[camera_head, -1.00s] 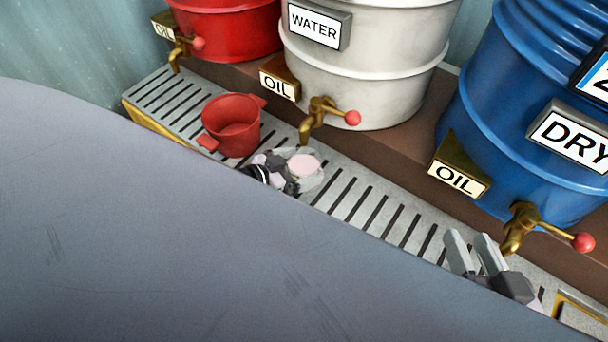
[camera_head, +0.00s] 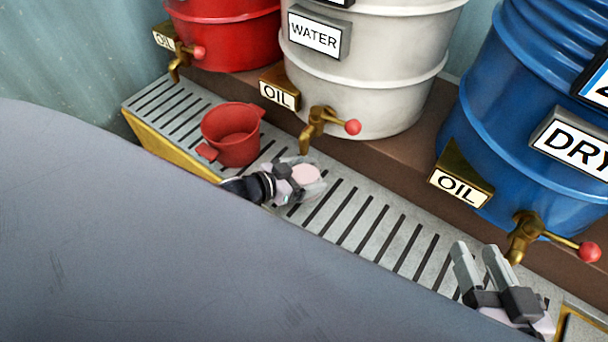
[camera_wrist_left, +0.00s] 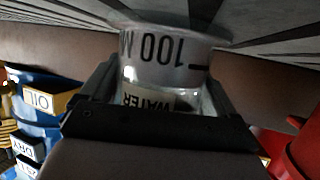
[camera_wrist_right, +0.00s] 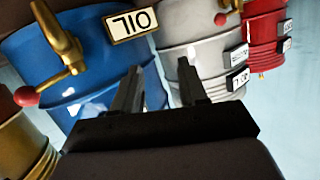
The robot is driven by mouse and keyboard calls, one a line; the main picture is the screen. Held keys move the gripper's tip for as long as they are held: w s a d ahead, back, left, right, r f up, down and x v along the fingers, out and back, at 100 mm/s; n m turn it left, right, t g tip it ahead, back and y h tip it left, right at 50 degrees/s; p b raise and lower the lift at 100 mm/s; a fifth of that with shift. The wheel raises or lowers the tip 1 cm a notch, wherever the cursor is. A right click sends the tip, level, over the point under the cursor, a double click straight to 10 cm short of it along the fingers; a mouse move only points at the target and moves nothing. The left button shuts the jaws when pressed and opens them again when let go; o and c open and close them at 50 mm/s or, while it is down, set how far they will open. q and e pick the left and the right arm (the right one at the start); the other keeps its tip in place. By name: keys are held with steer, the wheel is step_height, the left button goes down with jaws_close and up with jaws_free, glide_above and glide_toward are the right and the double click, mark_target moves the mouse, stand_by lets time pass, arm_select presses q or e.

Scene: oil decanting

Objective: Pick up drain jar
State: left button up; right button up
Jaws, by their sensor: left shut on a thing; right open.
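A clear jar (camera_head: 311,174) stands on or just above the slatted metal grate, in front of the white drum's tap. My left gripper (camera_head: 298,176) is shut on it from the left. In the left wrist view the jar (camera_wrist_left: 160,60) sits between the fingers, with a "100" marking and the WATER label showing through its wall. I cannot tell whether its base touches the grate. My right gripper (camera_head: 482,264) is open and empty, near the blue drum's tap; its parted fingers also show in the right wrist view (camera_wrist_right: 158,82).
A red pot (camera_head: 231,138) stands on the grate (camera_head: 375,228), left of the jar. Behind are a red drum (camera_head: 225,35), a white drum (camera_head: 370,70) and a blue drum (camera_head: 500,120), each with a brass tap. A large grey surface (camera_head: 110,230) fills the lower left.

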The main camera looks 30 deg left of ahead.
mark_target(317, 162)
arm_select(q)
steer(key=shift+r, duration=0.25)
arm_select(e)
steer(key=shift+r, duration=0.1)
arm_select(q)
steer(key=shift+r+p, duration=0.7)
steer(key=shift+r, duration=0.1)
steer(key=shift+r+p, duration=0.5)
steer(key=shift+r, duration=0.25)
steer(key=shift+s, duration=0.15)
steer(key=s+a, duration=0.1)
steer(key=s, duration=0.1)
steer(key=s+a+p, duration=0.2)
steer(key=s, duration=0.1)
steer(key=shift+s, duration=0.3)
steer(key=s+a+p, duration=0.3)
steer(key=s+a, duration=0.1)
steer(key=s, duration=0.6)
steer(key=shift+a, duration=0.4)
arm_select(e)
steer(key=shift+s+d+r+m+g+h, duration=0.15)
steer(key=shift+r+m+g+h, duration=0.3)
steer(key=shift+g, duration=0.45)
